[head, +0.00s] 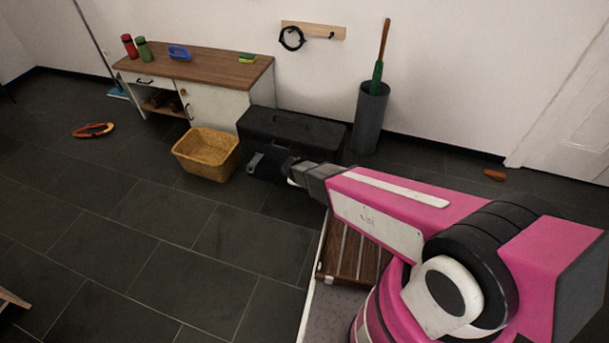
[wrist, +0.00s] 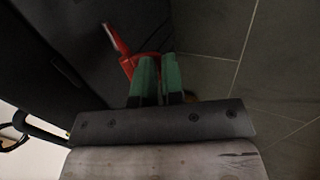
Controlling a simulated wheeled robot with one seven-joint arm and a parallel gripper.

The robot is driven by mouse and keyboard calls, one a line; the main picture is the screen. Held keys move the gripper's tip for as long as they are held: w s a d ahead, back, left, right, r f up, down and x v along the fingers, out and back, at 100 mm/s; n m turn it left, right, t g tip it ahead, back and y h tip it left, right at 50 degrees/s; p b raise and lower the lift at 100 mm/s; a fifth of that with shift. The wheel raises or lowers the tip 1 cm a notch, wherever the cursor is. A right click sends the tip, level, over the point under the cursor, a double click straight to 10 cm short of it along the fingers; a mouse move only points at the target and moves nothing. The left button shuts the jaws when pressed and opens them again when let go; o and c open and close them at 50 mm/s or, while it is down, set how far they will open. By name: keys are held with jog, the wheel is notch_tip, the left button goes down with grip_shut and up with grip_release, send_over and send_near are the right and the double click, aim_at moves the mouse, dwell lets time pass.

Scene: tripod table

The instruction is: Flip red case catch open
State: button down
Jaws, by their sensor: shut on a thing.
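The black case (head: 300,132) stands on the floor against the wall in the head view. Its dark face (wrist: 75,45) fills the upper left of the wrist view. The red catch (wrist: 126,65) sticks out from that face at the green fingertips of my gripper (wrist: 158,62). The fingers are close together and shut on the catch, which is partly hidden by them. In the head view my gripper (head: 293,172) is at the front of the case, and the red catch is hidden there. A grey catch (head: 255,162) hangs on the case front to the left.
A wicker basket (head: 207,155) stands just left of the case. A white cabinet (head: 215,105) with a wooden top is behind it. A grey umbrella stand (head: 369,118) is right of the case. A slatted wooden piece (head: 350,255) lies below my arm.

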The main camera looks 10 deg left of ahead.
jog(key=c, duration=1.6)
grip_release()
jog(key=shift+s+f, duration=0.15)
jog(key=shift+s, duration=0.1)
jog(key=shift+o, duration=0.5)
jog(key=v, duration=1)
jog(key=shift+s+r, duration=0.15)
jog(key=shift+r, duration=0.2)
